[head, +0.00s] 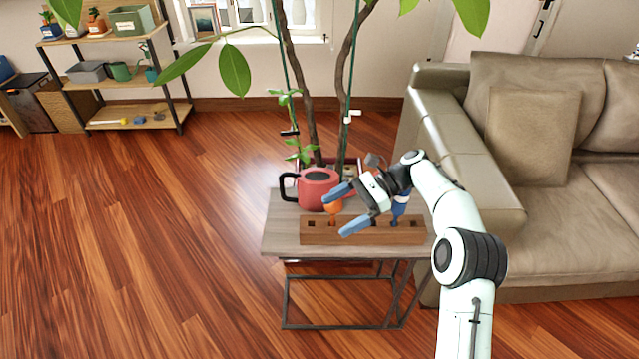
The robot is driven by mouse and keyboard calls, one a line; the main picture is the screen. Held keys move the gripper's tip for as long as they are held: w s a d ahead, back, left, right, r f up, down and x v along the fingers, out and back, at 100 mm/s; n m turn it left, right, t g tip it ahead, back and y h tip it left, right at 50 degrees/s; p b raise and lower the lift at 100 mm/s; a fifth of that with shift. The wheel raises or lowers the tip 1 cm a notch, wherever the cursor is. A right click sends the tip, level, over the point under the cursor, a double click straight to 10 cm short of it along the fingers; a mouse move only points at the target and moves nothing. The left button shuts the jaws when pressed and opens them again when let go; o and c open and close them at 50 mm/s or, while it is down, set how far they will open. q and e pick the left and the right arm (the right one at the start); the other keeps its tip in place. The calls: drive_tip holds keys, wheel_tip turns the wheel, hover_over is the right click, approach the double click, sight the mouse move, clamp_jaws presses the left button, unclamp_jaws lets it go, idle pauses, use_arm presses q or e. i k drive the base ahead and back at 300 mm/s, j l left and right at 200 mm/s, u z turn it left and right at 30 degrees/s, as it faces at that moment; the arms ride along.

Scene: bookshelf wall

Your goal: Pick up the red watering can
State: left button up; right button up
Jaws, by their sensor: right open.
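The red watering can (317,190) stands upright at the back left of a small side table (285,233). Its dark handle (287,186) points left. My right gripper (341,209) reaches in from the right, just in front and to the right of the can. Its blue-tipped fingers are spread apart, with nothing seen held between them. One fingertip overlaps the can's right side in the picture; I cannot tell if they touch. The can's right side and spout are partly hidden. My left gripper is not in view.
A wooden rack (318,238) at the table's front holds an orange-handled tool (333,208) and a blue-handled tool (399,206). Plant stems (302,100) rise behind the can. A sofa (470,190) stands at the right, a shelf (120,80) at the far left. The left floor is clear.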

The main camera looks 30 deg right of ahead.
sight(313, 184)
drive_tip(key=i+l, duration=0.65)
drive_tip(key=l, duration=0.15)
